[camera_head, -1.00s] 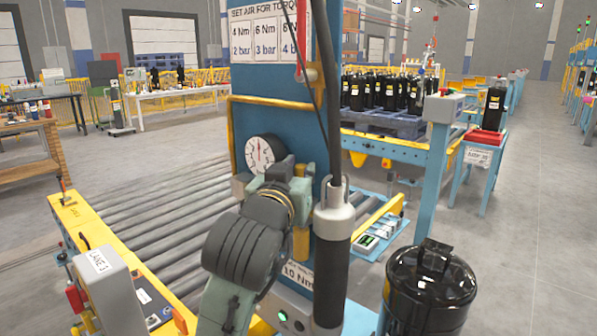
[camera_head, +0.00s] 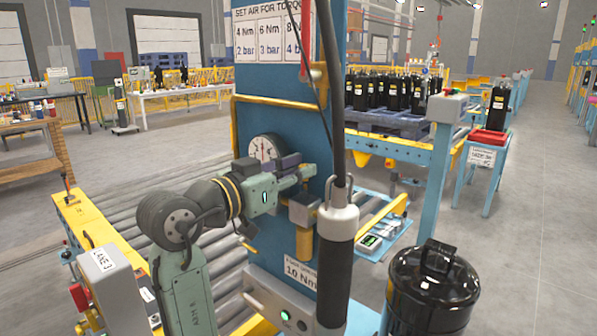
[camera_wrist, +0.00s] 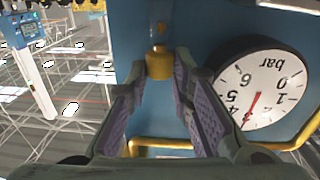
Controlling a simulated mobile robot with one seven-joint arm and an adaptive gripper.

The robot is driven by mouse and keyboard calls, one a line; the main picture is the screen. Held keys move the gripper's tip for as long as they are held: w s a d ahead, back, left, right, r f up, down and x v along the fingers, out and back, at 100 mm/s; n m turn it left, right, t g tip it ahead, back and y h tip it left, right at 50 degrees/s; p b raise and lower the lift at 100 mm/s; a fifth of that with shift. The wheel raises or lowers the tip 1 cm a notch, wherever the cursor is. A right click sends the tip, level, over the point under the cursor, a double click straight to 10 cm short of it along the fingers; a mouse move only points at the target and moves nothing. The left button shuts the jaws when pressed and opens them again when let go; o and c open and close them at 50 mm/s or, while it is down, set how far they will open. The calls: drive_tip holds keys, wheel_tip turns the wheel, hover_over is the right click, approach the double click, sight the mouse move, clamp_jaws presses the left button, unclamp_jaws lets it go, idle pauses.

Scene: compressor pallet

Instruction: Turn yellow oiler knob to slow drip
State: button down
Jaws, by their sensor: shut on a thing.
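The yellow oiler knob (camera_wrist: 173,68) shows in the wrist view between my fingertips, in front of the blue panel (camera_wrist: 220,22). My gripper (camera_wrist: 160,72) is shut on it, one finger on each side. In the head view my gripper (camera_head: 311,171) reaches in from the left, and its fingers hide the knob. The oiler's grey body (camera_head: 303,211) and yellow bowl (camera_head: 304,243) show just below it. The drip itself cannot be seen.
A round pressure gauge (camera_wrist: 262,88) sits close beside my gripper, upside down in the wrist view. A yellow rail (camera_wrist: 165,143) crosses the panel. A black-handled hanging tool (camera_head: 335,265) stands close to the right. A black compressor (camera_head: 432,290) is at the lower right.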

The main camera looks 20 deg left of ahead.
drive_tip(key=shift+a+m+g+h, duration=0.1)
drive_tip(key=shift+m+g+h, duration=0.6)
drive_tip(key=shift+h, duration=0.4)
drive_tip(key=c, duration=1.4)
unclamp_jaws()
drive_tip(key=shift+a, duration=0.1)
drive_tip(key=shift+v, duration=3.95)
